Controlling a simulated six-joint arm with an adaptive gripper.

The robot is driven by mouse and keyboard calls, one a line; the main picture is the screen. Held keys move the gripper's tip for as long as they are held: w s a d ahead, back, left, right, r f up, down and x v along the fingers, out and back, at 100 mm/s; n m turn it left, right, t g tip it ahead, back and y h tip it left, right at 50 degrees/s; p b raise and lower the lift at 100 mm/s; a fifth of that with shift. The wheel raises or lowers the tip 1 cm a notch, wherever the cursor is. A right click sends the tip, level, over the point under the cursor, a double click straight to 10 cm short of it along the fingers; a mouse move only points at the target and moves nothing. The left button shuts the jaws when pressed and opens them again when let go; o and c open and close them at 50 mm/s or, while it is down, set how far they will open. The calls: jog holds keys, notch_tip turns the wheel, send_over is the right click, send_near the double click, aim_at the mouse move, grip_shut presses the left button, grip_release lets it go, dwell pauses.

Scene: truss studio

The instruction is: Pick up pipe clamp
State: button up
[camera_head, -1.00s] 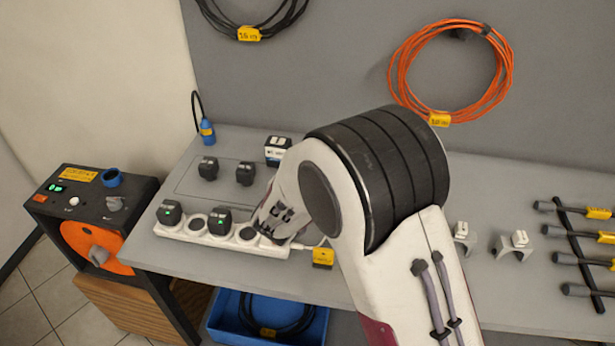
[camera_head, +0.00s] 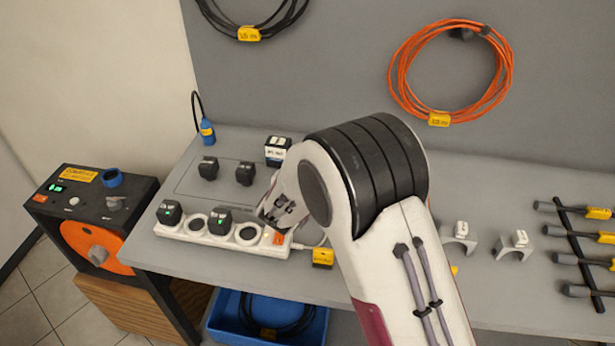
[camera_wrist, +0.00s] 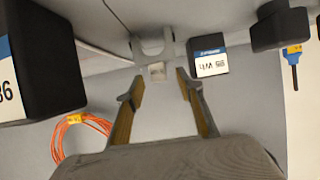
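A grey saddle-shaped pipe clamp (camera_wrist: 153,42) with a pale block on it is ahead of my gripper in the wrist view, beyond the fingertips and roughly in line with the gap between them. My gripper (camera_wrist: 158,82) is open, with nothing between its fingers. In the head view this clamp does not show, apparently behind my arm. Two similar clamps stand on the bench right of my arm, one close to it (camera_head: 460,240) and one further right (camera_head: 514,247).
A labelled battery box (camera_wrist: 208,56) stands beside the clamp, and a large black block (camera_wrist: 50,62) is close on the other side. A power strip (camera_head: 178,233) lies at the bench's front edge. An orange cable (camera_head: 400,85) hangs behind.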

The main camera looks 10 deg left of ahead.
jog(key=shift+x, duration=1)
grip_shut()
